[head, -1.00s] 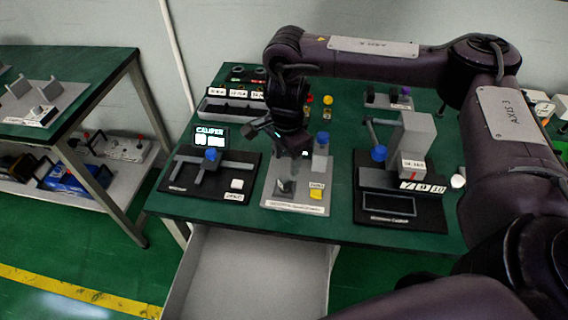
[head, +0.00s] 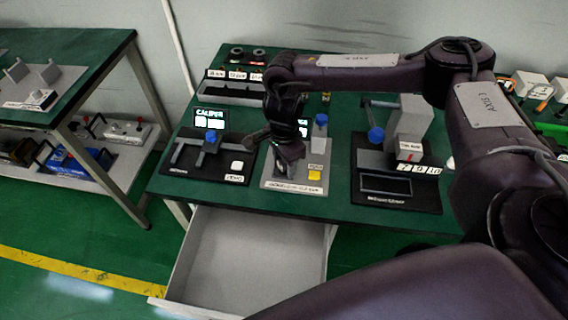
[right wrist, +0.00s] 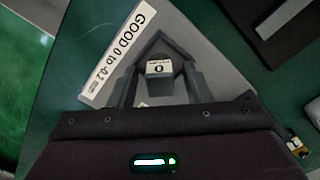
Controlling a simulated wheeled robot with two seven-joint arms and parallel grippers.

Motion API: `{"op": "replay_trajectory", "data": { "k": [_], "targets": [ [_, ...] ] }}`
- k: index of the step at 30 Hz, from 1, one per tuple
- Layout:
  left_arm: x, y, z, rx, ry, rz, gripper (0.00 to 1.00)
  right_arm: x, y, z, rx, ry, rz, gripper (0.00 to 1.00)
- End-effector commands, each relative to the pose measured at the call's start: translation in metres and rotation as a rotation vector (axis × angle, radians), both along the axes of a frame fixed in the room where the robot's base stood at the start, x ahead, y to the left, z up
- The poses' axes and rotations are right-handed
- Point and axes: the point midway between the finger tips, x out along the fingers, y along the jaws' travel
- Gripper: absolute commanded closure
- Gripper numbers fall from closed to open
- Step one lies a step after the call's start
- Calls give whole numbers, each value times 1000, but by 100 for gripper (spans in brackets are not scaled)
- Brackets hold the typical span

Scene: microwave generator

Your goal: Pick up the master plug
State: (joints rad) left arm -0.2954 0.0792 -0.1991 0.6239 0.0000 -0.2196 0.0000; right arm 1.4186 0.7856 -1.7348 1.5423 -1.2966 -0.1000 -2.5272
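My right gripper (head: 288,158) is low over the light grey plate (head: 318,184) at the middle of the green table. In the right wrist view two grey fingers of the right gripper (right wrist: 161,82) stand apart, one on each side of a small dark piece with a white "0" label (right wrist: 160,67), likely the master plug. Gaps show between the fingers and this piece, so the gripper looks open. The lower part of the piece is hidden. In the head view the gripper covers it. My left gripper is not in view.
A caliper stand (head: 209,157) is to the left of the plate and a dark grey measuring stand (head: 398,165) to the right. An open drawer (head: 250,255) juts out below.

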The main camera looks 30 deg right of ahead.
Motion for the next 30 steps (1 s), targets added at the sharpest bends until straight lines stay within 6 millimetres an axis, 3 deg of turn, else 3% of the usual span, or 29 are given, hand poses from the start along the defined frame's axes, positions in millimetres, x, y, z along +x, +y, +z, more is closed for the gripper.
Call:
{"op": "replay_trajectory", "data": {
  "k": [1,10,23,30],
  "targets": [
    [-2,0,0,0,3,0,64,0,0,0,0,0,0,62],
    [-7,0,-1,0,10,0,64,0,0,0,0,0,0,100],
    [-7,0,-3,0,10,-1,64,1,1,9,2,-1,1,100],
    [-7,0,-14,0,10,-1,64,2,1,50,3,-7,1,100]
  ]
}}
